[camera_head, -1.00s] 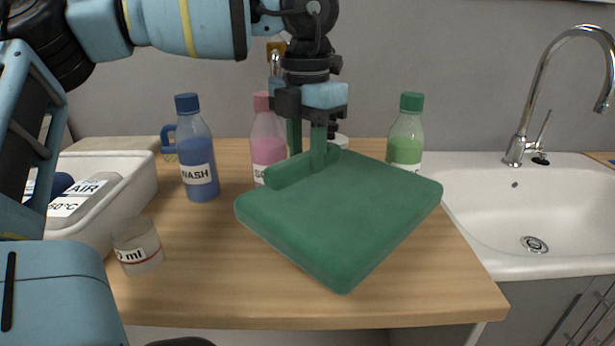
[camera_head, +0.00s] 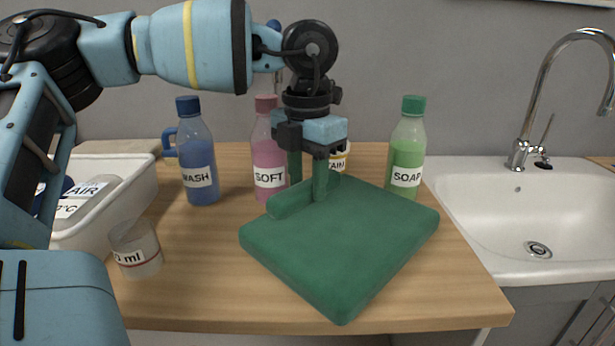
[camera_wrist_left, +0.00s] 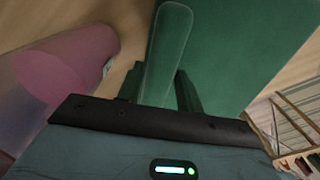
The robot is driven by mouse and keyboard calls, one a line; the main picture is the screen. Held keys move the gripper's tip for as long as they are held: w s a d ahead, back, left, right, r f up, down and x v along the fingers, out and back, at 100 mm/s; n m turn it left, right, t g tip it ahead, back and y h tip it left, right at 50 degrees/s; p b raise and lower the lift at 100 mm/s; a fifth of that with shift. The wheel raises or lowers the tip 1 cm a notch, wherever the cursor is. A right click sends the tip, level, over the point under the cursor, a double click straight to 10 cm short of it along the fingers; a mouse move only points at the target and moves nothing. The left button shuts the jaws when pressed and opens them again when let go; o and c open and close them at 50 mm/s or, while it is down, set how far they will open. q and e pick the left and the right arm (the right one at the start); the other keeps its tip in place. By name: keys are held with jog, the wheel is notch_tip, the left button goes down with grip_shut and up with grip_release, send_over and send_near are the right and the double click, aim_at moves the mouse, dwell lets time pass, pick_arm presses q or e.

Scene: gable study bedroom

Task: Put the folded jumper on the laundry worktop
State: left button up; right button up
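The folded jumper (camera_head: 345,240) is a flat green slab with a raised ridge along its left edge. It lies level over the front right of the wooden laundry worktop (camera_head: 205,290), its near corner by the front edge. I cannot tell whether its underside touches the wood. My left gripper (camera_head: 305,180) points down with its fingers on either side of the ridge, shut on it. In the left wrist view the ridge of the jumper (camera_wrist_left: 168,45) runs between the fingers (camera_wrist_left: 160,90). My right gripper is not in view.
Behind stand a blue WASH bottle (camera_head: 197,160), a pink SOFT bottle (camera_head: 268,155), a green SOAP bottle (camera_head: 407,150) and a partly hidden tub (camera_head: 340,160). A white basket (camera_head: 125,195) and measuring cup (camera_head: 136,250) are left. A sink (camera_head: 520,220) adjoins at right.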

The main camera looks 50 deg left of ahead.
pick_arm(q)
jog(key=o, duration=0.3)
jog(key=shift+r, duration=0.1)
jog(key=shift+r, duration=0.3)
notch_tip(320, 180, up, 12)
jog(key=p, duration=0.2)
jog(key=shift+f, duration=0.2)
jog(key=shift+f, duration=0.1)
